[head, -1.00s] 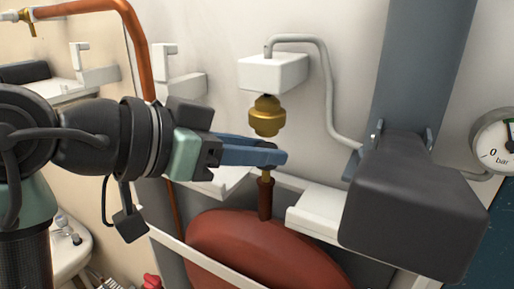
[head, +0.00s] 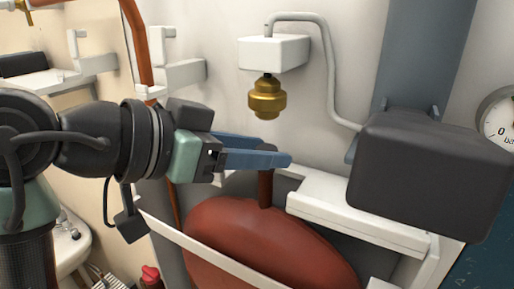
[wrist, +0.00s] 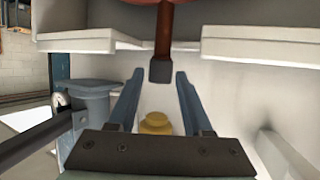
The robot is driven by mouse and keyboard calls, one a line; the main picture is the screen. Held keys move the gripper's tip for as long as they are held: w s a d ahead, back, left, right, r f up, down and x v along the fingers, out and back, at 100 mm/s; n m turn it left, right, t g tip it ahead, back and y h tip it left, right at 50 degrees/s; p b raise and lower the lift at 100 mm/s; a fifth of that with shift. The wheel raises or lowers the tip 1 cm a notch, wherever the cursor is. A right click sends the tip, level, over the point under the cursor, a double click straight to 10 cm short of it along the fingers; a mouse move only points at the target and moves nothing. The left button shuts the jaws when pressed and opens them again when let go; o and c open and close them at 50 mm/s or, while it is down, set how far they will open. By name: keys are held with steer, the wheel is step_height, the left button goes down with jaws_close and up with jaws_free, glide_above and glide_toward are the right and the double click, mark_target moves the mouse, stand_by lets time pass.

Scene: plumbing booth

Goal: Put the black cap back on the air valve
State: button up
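The air valve is a thin reddish-brown stem (head: 265,188) rising from the red tank (head: 245,232); it also shows in the wrist view (wrist: 163,30). The black cap (wrist: 160,72) sits on the stem's end, in line with it. In the head view only a dark bit of the cap (head: 267,143) shows above my finger. My gripper (wrist: 159,74) is open, with its two blue fingers on either side of the cap and a gap on each side. In the head view my gripper (head: 278,153) reaches in from the left. No brass shows on the valve now.
A brass fitting (head: 267,98) hangs under a white bracket (head: 274,52) just above my gripper. A dark grey box (head: 427,178) stands close on the right, above a white ledge (head: 330,195). A pressure gauge (head: 498,123) is at the far right. A copper pipe (head: 136,45) runs behind my arm.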

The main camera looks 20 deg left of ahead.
steer(key=shift+o, duration=0.9)
steer(key=p+v, duration=0.4)
steer(key=v, duration=0.9)
steer(key=shift+f, duration=0.1)
